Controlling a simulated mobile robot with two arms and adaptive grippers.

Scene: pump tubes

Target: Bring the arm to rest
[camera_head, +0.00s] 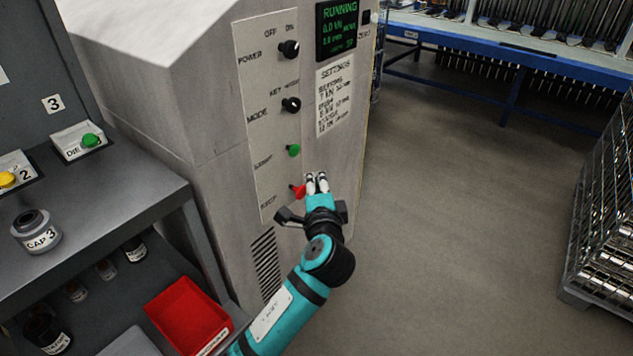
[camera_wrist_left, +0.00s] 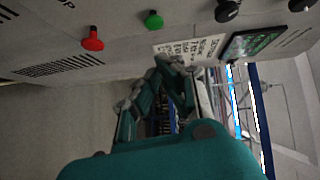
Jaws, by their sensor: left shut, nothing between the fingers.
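My left gripper (camera_head: 317,184) is shut and empty. In the head view it is in front of the lower part of the machine's control panel (camera_head: 265,120), just right of the red button (camera_head: 298,190). I cannot tell whether it touches the panel. The green button (camera_head: 293,150) is above it. In the left wrist view the gripper (camera_wrist_left: 168,68) points toward the panel, with the red button (camera_wrist_left: 92,40) and green button (camera_wrist_left: 153,20) to its upper left. The display (camera_head: 338,28) reads RUNNING. My right gripper is not in view.
A grey shelf (camera_head: 110,225) at the left holds a CAP 3 jar (camera_head: 37,232), with a red bin (camera_head: 188,318) below. A wire cage (camera_head: 605,215) stands at the right. A blue bench (camera_head: 500,60) is at the back. The floor between (camera_head: 450,230) is clear.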

